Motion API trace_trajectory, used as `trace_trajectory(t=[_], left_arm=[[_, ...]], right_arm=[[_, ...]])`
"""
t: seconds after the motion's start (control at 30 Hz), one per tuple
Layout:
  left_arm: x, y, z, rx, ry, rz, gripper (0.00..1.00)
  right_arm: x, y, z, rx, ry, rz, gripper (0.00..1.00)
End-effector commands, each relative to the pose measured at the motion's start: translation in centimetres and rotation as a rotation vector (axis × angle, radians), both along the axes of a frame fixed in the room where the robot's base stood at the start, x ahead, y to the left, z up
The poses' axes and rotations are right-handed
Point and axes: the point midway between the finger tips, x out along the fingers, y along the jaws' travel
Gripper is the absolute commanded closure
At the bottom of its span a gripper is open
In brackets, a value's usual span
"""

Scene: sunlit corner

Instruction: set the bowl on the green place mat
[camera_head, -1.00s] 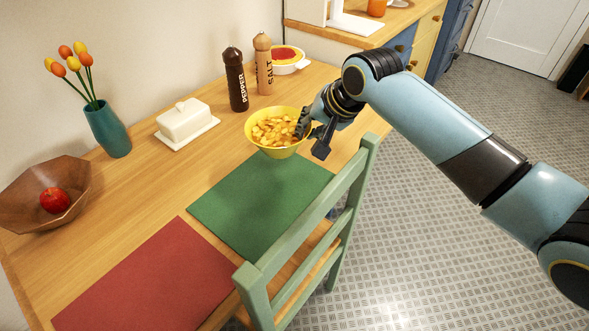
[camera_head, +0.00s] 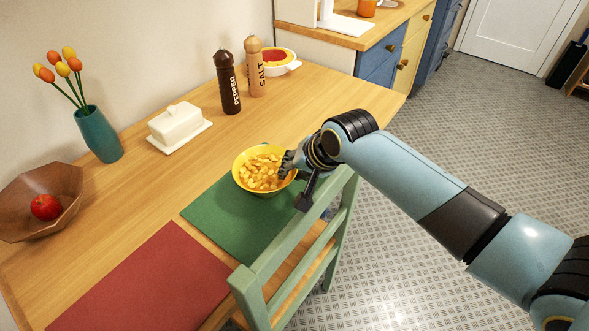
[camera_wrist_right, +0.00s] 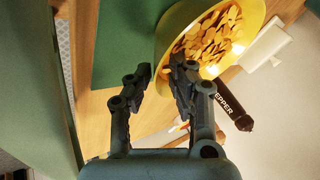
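The yellow bowl (camera_head: 239,177), full of yellow-orange chunks, is over the far part of the green place mat (camera_head: 240,221). I cannot tell whether its base touches the mat. My right gripper (camera_head: 290,168) is at the bowl's right rim. In the right wrist view, my right gripper (camera_wrist_right: 162,80) has one finger over the inside of the bowl (camera_wrist_right: 172,30) and the other outside it, pinching the wall. The mat also shows in the right wrist view (camera_wrist_right: 122,40). My left gripper is not in view.
A green chair (camera_head: 290,245) stands at the table's front edge, close under my right arm. A red mat (camera_head: 140,285) lies left of the green one. Behind stand a butter dish (camera_head: 178,125), pepper mill (camera_head: 227,85), salt mill (camera_head: 254,68), vase (camera_head: 99,135) and wooden bowl (camera_head: 25,215) with an apple (camera_head: 46,207).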

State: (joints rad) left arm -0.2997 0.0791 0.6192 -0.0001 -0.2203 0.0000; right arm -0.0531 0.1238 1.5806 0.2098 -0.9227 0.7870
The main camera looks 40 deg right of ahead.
Motion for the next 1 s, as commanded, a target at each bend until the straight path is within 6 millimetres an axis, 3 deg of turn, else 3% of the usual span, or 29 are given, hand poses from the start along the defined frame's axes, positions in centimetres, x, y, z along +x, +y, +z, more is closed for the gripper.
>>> trace_trajectory(t=[0.4,0.8,1.0], left_arm=[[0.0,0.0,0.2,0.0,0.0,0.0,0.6],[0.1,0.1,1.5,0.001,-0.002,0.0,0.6],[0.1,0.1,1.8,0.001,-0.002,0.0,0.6]], right_arm=[[-0.4,-0.1,0.7,-0.001,-0.002,-0.001,0.71],[-5.1,-0.7,7.6,-0.002,-0.002,0.002,0.71],[-6.4,-0.8,9.6,0.0,-0.002,0.001,0.71]])
